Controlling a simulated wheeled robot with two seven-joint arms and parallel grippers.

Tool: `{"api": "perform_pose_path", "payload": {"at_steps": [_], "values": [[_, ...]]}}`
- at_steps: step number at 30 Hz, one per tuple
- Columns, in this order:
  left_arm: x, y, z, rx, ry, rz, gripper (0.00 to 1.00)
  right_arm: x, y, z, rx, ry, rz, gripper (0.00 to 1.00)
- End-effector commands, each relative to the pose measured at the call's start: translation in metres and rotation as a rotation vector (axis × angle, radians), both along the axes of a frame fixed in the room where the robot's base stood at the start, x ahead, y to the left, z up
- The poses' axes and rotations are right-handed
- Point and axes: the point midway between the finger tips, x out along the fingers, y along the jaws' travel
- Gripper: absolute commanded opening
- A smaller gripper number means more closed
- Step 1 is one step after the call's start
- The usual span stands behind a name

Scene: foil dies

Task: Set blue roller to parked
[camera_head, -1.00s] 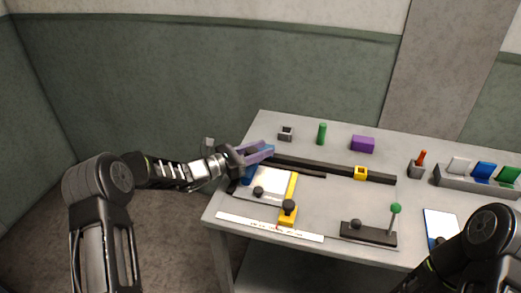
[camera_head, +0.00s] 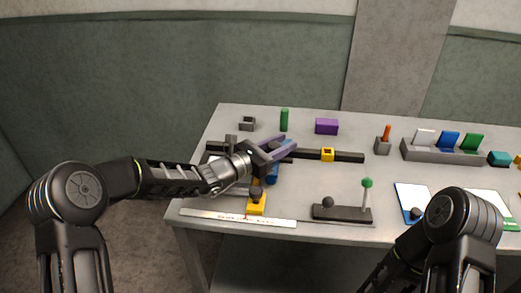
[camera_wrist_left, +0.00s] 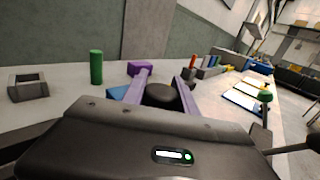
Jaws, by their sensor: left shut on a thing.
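The blue roller (camera_head: 272,174) is near the black rail (camera_head: 345,157), mostly hidden beneath my left gripper in the head view. My left gripper (camera_head: 285,148) has purple-grey fingers closed on it. In the left wrist view, a round black knob (camera_wrist_left: 160,97) sits between the fingers (camera_wrist_left: 163,88), with a bit of blue (camera_wrist_left: 118,92) beside it. The yellow block (camera_head: 328,155) on the rail is a short way right of the gripper. My right arm shows at the lower right, but its gripper is out of view.
A green cylinder (camera_head: 284,120), a purple block (camera_head: 326,126) and a small grey open box (camera_head: 247,124) stand behind the rail. A white ruler (camera_head: 225,217) lies near the front edge.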

Motion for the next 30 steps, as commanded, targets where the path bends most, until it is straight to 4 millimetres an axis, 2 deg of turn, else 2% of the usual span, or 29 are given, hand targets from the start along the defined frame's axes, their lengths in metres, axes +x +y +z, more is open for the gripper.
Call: {"api": "perform_pose_path", "payload": {"at_steps": [4,14,15,22,30], "values": [[-0.0015,-0.0126,-0.0017,0.0,0.001,-0.002,0.0,0.0001,0.0,-0.0073,0.0,0.0,0.0,0.0],[-0.0013,-0.0139,-0.0002,0.001,0.001,-0.001,0.0,0.0001,0.0,-0.0065,0.0,-0.001,0.001,0.0],[-0.0013,-0.0139,-0.0002,0.001,0.001,-0.001,0.35,0.0001,-0.0001,-0.0066,0.0,-0.001,0.001,0.0],[-0.0009,-0.0133,-0.0001,0.001,0.001,0.0,0.54,0.0001,-0.0001,-0.0066,0.0,0.0,0.001,0.0],[-0.001,-0.0122,-0.0001,0.001,0.001,0.001,0.55,0.0001,-0.0001,-0.0068,0.0,0.0,0.0,0.0]]}}
